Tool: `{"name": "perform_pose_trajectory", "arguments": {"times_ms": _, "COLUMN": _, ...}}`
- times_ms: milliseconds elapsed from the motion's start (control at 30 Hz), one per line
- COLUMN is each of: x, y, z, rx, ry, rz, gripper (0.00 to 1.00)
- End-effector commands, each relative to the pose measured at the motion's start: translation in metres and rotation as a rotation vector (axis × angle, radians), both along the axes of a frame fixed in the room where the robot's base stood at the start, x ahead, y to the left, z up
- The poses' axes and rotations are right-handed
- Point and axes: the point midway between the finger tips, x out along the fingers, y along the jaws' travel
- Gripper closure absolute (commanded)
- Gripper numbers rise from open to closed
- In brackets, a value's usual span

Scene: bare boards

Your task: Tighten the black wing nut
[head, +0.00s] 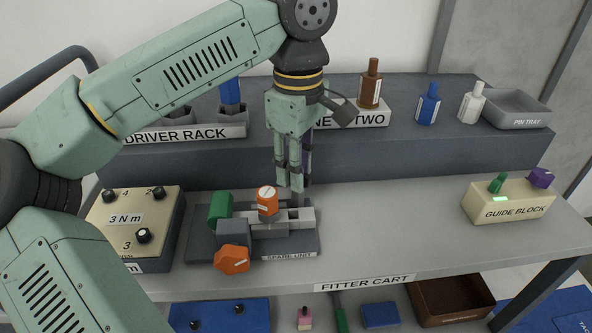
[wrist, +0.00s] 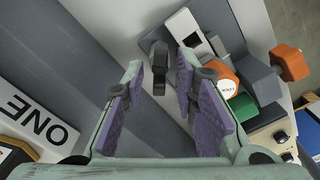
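My gripper (head: 290,178) points down over the back right of the grey fixture labelled SPARE UNIT (head: 288,254). In the wrist view its two purple-padded fingers (wrist: 160,78) are spread apart with clear space between them. A small black part (wrist: 158,66), which looks like the black wing nut, shows between the fingertips. I cannot tell how far below the fingertips it is, and no contact shows. In the head view I cannot make it out behind the fingers. An orange knob (head: 267,201), a green cylinder (head: 220,208) and an orange hexagonal knob (head: 232,260) are on the fixture.
A 3 N m box (head: 128,218) stands left of the fixture. The guide block (head: 507,207) is far right on the FITTER CART. Behind, a raised shelf (head: 400,150) holds the driver rack (head: 190,133), bottles and pin tray (head: 517,108). The cart top between fixture and guide block is clear.

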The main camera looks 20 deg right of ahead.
Motion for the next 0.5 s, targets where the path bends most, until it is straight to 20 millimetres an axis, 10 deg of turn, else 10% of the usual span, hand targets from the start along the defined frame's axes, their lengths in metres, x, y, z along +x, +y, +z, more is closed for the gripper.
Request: {"name": "perform_pose_trajectory", "arguments": {"times_ms": 500, "x": 0.000, "y": 0.000, "z": 0.026, "rx": -0.001, "ry": 0.000, "rz": 0.000, "gripper": 0.73}}
